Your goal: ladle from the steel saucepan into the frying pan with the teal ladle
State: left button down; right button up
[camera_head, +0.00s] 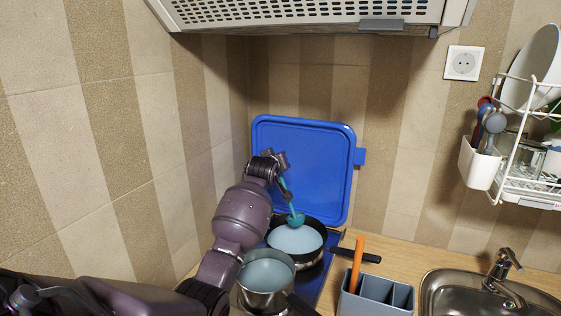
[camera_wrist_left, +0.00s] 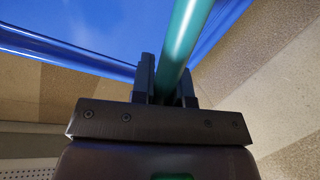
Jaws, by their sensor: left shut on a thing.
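The teal ladle (camera_head: 289,198) is held by my left gripper (camera_head: 279,167), which is shut on its handle. The handle also shows between the fingers of the left gripper (camera_wrist_left: 168,92) in the left wrist view, as a teal ladle shaft (camera_wrist_left: 186,45). The ladle's bowl hangs over the back part of the dark frying pan (camera_head: 322,232); I cannot tell whether it touches the pale liquid there. The steel saucepan (camera_head: 265,300), with pale bluish liquid in it, stands in front of the frying pan, partly beside my left arm. My right gripper is not in view.
A raised blue hob lid (camera_head: 310,150) stands behind the pans. A grey divided holder (camera_head: 375,296) with an orange handle sits to the right, by the sink (camera_head: 450,290). A dish rack (camera_head: 525,185) hangs on the right wall; the range hood (camera_head: 300,12) is above.

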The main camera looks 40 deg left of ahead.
pick_arm(q)
jog(key=a+f+n+g+h+b, duration=0.2)
jog(key=a+f+n+h+b, duration=0.3)
jog(key=a+f, duration=0.5)
notch_tip(320, 180, down, 3)
jog(key=shift+w+a+r+n+h, duration=0.15)
jog(key=shift+w+a+n+h, duration=0.25)
jog(key=shift+n, duration=0.2)
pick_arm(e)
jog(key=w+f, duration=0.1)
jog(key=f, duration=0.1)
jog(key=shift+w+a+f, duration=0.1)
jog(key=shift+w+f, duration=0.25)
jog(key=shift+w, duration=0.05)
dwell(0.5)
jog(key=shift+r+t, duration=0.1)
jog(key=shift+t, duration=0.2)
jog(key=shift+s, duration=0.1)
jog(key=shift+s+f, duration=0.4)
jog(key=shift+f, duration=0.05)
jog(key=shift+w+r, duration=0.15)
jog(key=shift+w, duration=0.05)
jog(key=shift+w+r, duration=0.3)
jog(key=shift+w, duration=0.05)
